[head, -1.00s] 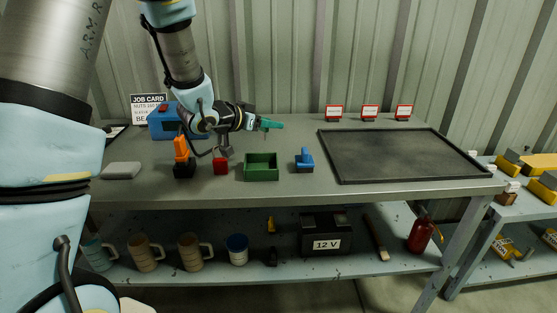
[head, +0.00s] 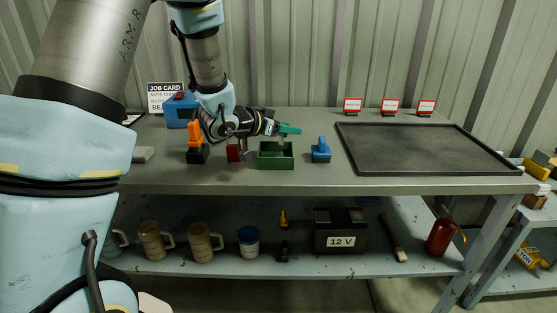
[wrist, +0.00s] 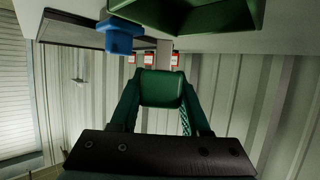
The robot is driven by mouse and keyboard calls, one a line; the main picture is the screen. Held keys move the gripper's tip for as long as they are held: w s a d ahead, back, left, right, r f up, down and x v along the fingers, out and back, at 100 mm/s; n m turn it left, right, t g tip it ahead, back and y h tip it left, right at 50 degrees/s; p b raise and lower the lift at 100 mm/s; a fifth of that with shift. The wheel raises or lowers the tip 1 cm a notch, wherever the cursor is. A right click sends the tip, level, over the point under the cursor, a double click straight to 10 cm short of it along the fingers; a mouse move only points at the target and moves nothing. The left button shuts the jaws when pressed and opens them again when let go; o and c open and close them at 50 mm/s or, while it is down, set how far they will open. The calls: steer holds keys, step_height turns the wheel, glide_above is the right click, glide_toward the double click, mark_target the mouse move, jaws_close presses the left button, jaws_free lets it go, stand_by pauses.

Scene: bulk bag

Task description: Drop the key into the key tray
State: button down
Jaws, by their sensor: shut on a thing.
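A green open-topped tray (head: 276,163), which I take to be the key tray, stands on the bench in the head view. It also shows upside down at the top of the wrist view (wrist: 205,14). My gripper (head: 288,129) has teal fingers and points right, just above the tray's back edge in the head view. In the wrist view my gripper (wrist: 162,88) is shut. A narrow grey strip (wrist: 165,52) shows beyond its tips; it may be the key, but I cannot tell.
A blue object (head: 321,151) stands just right of the tray. A red block (head: 234,153) and an orange-and-black tool (head: 195,143) stand to the left. A large dark mat with a raised rim (head: 425,148) lies at the right. Small cards line the back.

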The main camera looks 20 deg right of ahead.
steer(key=shift+c, duration=1.5)
jaws_free()
steer(key=b+v, duration=0.1)
steer(key=v, duration=0.9)
steer(key=shift+s+a, duration=0.15)
steer(key=shift+a, duration=0.2)
steer(key=shift+r, duration=0.1)
